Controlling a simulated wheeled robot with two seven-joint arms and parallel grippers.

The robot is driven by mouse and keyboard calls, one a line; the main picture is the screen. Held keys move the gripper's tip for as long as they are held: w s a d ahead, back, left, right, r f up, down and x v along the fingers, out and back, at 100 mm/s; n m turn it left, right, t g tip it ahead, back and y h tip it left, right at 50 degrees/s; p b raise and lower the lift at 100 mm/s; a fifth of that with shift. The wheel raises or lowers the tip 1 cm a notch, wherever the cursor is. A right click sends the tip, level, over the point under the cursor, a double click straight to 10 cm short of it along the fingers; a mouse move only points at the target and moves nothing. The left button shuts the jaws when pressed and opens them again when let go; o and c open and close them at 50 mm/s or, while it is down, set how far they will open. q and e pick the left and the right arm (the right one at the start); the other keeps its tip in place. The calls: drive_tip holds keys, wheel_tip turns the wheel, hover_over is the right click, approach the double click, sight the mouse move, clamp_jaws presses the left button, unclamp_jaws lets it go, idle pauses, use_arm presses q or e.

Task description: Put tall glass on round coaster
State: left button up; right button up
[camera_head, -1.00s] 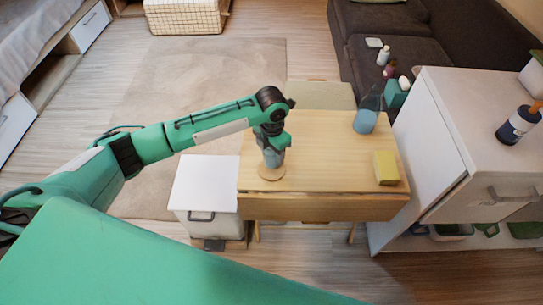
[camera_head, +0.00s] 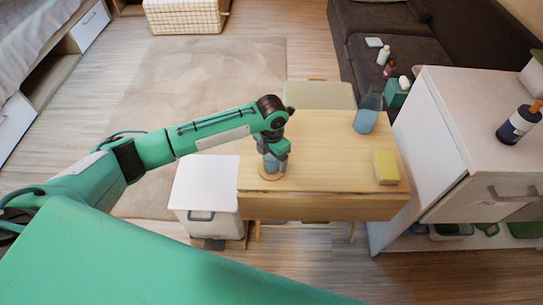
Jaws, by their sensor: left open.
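The round coaster (camera_head: 271,177) is a small wooden disc near the left edge of the wooden table (camera_head: 320,160). A bluish glass (camera_head: 270,164) shows over the coaster, right under my left gripper, and looks upright. My left gripper (camera_head: 271,156) points down at the glass with its jaws open, around its upper part. The gripper hides much of the glass, and I cannot tell whether its base touches the coaster. My right gripper is not in view.
A clear vessel with a blue lower part (camera_head: 365,119) stands at the table's back right. A yellow block (camera_head: 386,167) lies at the right. A white cabinet (camera_head: 425,145) borders the table's right side; a white drawer box (camera_head: 205,187) stands left. The table's middle is clear.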

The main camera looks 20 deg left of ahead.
use_arm(q)
wheel_tip(320, 180, up, 12)
drive_tip(key=shift+r, duration=0.1)
idle(0.6)
